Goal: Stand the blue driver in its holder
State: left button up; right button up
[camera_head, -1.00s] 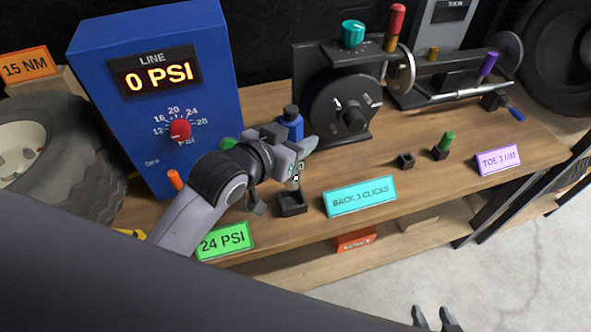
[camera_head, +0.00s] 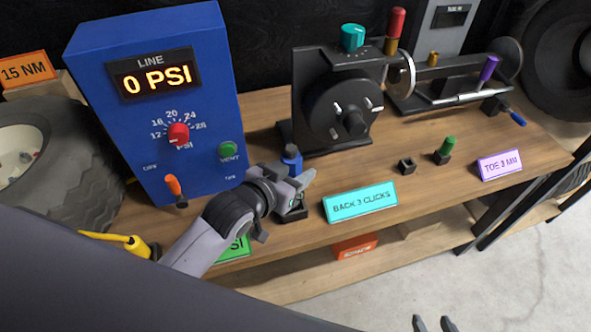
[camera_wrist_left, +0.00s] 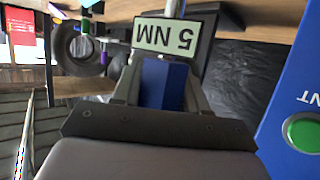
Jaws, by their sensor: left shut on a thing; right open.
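The blue driver (camera_head: 291,159) is upright in the head view, with its dark cap above my left gripper (camera_head: 301,186). The left gripper is shut on it. In the left wrist view the driver's blue body (camera_wrist_left: 165,85) sits between the fingers, with a "5 NM" label and a metal shaft beyond. The black square holder (camera_head: 293,216) is directly below the gripper and partly hidden by it. The driver's lower end is hidden, so I cannot tell whether it is inside the holder. My right gripper (camera_head: 433,323) is open and empty at the bottom edge, over the floor.
A blue line-pressure box (camera_head: 205,60) stands left of the driver. A black dial unit (camera_head: 340,105) is behind it. A cyan sign (camera_head: 360,201) stands close right of the holder. A small empty black socket (camera_head: 406,166) and a green-topped peg (camera_head: 446,147) are farther right.

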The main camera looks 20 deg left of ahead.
pick_arm(q)
jog(key=o, duration=1.3)
jog(key=shift+c, duration=0.2)
jog(key=shift+r, duration=0.1)
jog(key=shift+s+r, duration=0.1)
jog(key=shift+s, duration=0.05)
jog(key=v, duration=1.1)
jog(key=shift+s+p, duration=0.3)
jog(key=shift+a+r, duration=0.1)
jog(key=shift+a, duration=0.05)
jog(key=shift+s, duration=0.1)
